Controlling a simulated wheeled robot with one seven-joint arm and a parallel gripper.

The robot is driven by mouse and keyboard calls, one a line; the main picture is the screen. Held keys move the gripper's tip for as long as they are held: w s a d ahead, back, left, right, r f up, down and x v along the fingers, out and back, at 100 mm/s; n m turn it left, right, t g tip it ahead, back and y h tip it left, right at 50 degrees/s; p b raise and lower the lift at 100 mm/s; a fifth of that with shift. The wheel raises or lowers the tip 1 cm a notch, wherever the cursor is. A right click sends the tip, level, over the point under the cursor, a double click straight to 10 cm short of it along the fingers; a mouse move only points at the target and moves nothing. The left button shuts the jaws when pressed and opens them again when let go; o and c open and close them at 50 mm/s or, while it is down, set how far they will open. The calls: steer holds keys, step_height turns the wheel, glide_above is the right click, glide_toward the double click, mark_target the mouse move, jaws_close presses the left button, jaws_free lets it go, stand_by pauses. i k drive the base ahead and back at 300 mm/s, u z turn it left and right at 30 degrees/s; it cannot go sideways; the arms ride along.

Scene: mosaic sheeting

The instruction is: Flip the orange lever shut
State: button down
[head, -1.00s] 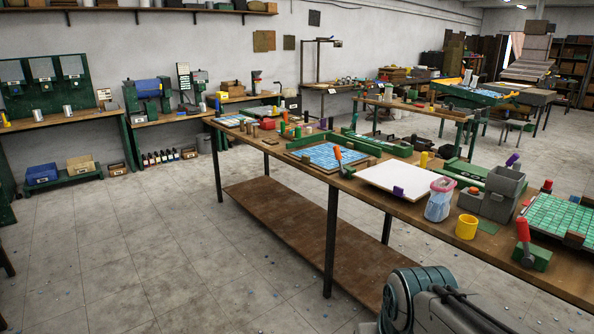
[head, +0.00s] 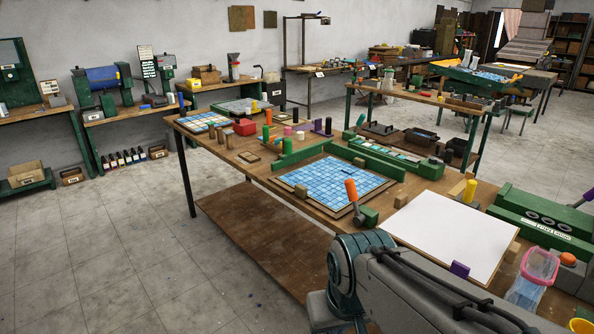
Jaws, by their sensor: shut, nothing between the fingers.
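The orange lever (head: 351,192) stands nearly upright, tilted slightly left, in the head view. Its dark lower end meets a small green block (head: 369,217) at the near edge of the blue mosaic sheet (head: 335,182). My arm shows at the lower right, its rounded joint in front of the table edge, nearer to me than the lever. My gripper is not in view.
A white board (head: 450,232) with a purple clip (head: 460,269) lies right of the lever. Green rails border the mosaic's far side.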

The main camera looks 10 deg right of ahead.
mark_target(359, 219)
steer(key=u, duration=0.1)
steer(key=i, duration=1.1)
steer(key=u, duration=0.15)
